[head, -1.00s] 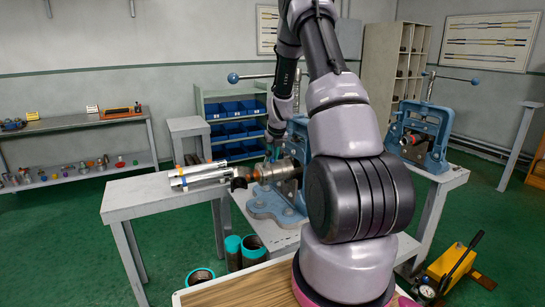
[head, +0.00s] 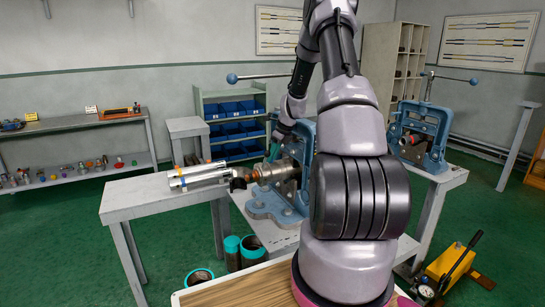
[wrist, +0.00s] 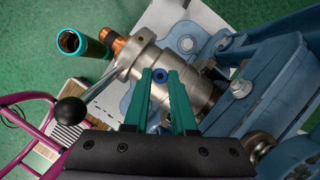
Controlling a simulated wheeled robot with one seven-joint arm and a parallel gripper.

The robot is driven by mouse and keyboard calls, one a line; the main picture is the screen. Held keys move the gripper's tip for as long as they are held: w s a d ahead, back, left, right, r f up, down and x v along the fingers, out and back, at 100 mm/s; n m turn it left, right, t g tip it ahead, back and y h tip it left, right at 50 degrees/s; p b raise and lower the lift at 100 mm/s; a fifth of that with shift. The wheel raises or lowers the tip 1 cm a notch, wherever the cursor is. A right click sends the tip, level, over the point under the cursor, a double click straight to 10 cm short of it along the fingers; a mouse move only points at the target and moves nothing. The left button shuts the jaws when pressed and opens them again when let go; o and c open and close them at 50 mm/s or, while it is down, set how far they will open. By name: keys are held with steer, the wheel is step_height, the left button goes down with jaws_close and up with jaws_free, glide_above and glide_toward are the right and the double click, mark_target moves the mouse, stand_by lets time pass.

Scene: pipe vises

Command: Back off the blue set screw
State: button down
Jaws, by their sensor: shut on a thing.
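The blue set screw (wrist: 159,75) sits on the side of a silver metal body (wrist: 185,62) in the wrist view. My gripper (wrist: 163,78) has its teal fingers shut on the screw, one on each side. In the head view my gripper (head: 275,150) reaches down onto the silver body (head: 277,171) at the blue vise (head: 300,150); the screw cannot be made out there. A copper-coloured threaded end (wrist: 118,43) sticks out of the silver body.
A lever with a black ball (wrist: 69,110) extends from the silver body beside my gripper. A grey bench (head: 150,192) stands left of the vise. Teal-rimmed tubes (head: 232,250) stand on the floor below. A second blue vise (head: 425,130) is on the right.

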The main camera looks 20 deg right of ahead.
steer(key=shift+n, duration=0.5)
steer(key=c, duration=0.7)
jaws_free()
steer(key=shift+c, duration=0.2)
step_height(320, 180, up, 10)
